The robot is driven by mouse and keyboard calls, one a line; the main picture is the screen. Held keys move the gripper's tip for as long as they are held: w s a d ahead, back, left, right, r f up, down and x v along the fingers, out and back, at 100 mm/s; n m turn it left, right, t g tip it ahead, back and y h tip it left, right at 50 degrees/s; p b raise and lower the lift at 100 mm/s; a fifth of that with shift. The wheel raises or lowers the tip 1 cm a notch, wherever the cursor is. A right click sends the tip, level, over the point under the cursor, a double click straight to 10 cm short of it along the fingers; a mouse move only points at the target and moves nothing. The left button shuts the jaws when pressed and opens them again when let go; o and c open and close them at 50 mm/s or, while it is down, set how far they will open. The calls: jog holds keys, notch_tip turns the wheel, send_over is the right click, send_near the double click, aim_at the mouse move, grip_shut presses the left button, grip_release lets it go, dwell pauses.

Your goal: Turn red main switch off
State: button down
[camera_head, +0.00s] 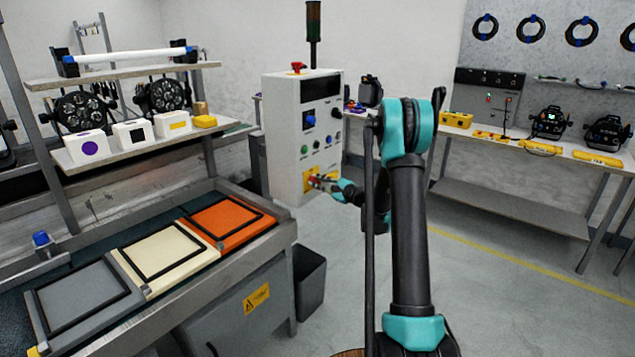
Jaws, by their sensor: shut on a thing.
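The grey-white control box (279,150) stands in the middle, with a dark display, a blue knob, small buttons and a red button on top. Low on its front is a yellow plate (307,184), where the red main switch (316,178) shows only as a small red patch. My gripper (321,182) is at this plate, reaching in from the right, and is shut on the red main switch. Its fingers partly cover the switch, and the handle's angle is too small to tell.
A conveyor-like bench (262,255) with grey, cream and orange panels runs along the left. A shelf (130,150) with lamps and boxes stands behind it. A dark bin (310,278) is below the control box. A workbench (500,205) lines the right wall; the floor before it is clear.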

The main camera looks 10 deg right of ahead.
jog(key=shift+s+a+f+n, duration=0.1)
jog(key=shift+f+n, duration=0.1)
jog(key=shift+n, duration=1.2)
jog(key=shift+s+f+n, duration=0.1)
jog(key=shift+f+n, duration=0.1)
jog(key=shift+n, duration=1.2)
jog(key=shift+a+f+n, duration=0.1)
jog(key=shift+f+n, duration=0.1)
jog(key=shift+n, duration=1.2)
jog(key=c, duration=1.5)
grip_release()
jog(key=shift+d, duration=0.1)
jog(key=v, duration=1.2)
